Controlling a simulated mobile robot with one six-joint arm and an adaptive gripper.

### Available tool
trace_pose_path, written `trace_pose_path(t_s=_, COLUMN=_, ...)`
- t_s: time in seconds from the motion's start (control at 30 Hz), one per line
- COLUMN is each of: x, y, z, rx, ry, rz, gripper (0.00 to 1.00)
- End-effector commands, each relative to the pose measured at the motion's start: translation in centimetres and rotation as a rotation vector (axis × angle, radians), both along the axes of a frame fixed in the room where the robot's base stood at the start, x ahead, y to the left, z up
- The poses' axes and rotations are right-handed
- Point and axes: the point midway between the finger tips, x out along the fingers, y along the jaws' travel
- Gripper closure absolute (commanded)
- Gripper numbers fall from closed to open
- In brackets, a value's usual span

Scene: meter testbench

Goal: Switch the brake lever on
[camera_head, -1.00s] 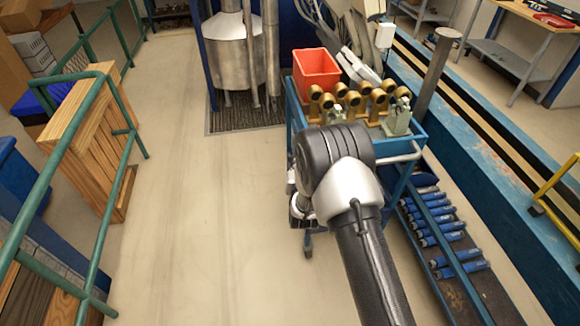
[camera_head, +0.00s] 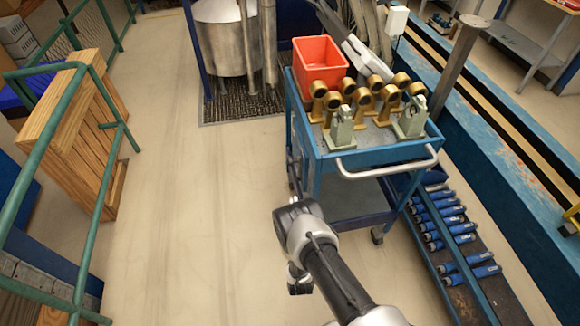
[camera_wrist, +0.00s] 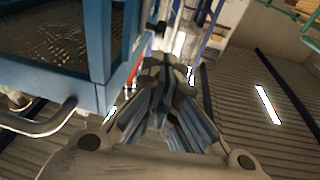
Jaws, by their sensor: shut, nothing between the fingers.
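The blue trolley (camera_head: 345,163) stands right of centre in the head view, with a pale push handle (camera_head: 390,169) at its near end. It also shows at the left of the wrist view (camera_wrist: 98,45). I cannot make out the brake lever for sure; a small red strip (camera_wrist: 137,70) shows beside the trolley's blue post in the wrist view. My gripper (camera_wrist: 165,65) is shut and empty, its fingertips together just right of that post. In the head view my wrist is low, left of the trolley's near end, and hides the fingertips.
The trolley carries a red bin (camera_head: 319,68) and several brass and green meter parts (camera_head: 362,95). A rack of blue tools (camera_head: 455,235) lies to the right. A steel tank (camera_head: 223,40) stands behind. The floor (camera_head: 185,200) to the left is clear up to the green railing (camera_head: 60,125).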

Motion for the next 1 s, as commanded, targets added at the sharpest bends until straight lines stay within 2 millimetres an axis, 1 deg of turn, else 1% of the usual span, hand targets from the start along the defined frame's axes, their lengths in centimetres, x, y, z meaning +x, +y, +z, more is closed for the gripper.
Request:
trace_pose_path(t_s=0.23, x=0.2, y=0.0, z=0.0, rx=0.001, ry=0.0, rz=0.0, gripper=1.0)
trace_pose_path(t_s=0.37, x=1.4, y=0.2, z=0.2, rx=0.002, ry=-0.002, rz=-0.001, gripper=1.0)
trace_pose_path(t_s=0.47, x=3.1, y=0.4, z=0.5, rx=0.003, ry=-0.005, rz=-0.002, gripper=1.0)
trace_pose_path(t_s=0.8, x=10.1, y=1.5, z=1.4, rx=0.003, ry=-0.003, rz=-0.001, gripper=1.0)
trace_pose_path(t_s=0.9, x=11.6, y=1.8, z=1.6, rx=0.001, ry=-0.002, rz=-0.001, gripper=1.0)
trace_pose_path(t_s=1.0, x=12.8, y=2.0, z=1.8, rx=0.0, ry=-0.001, rz=-0.001, gripper=1.0)
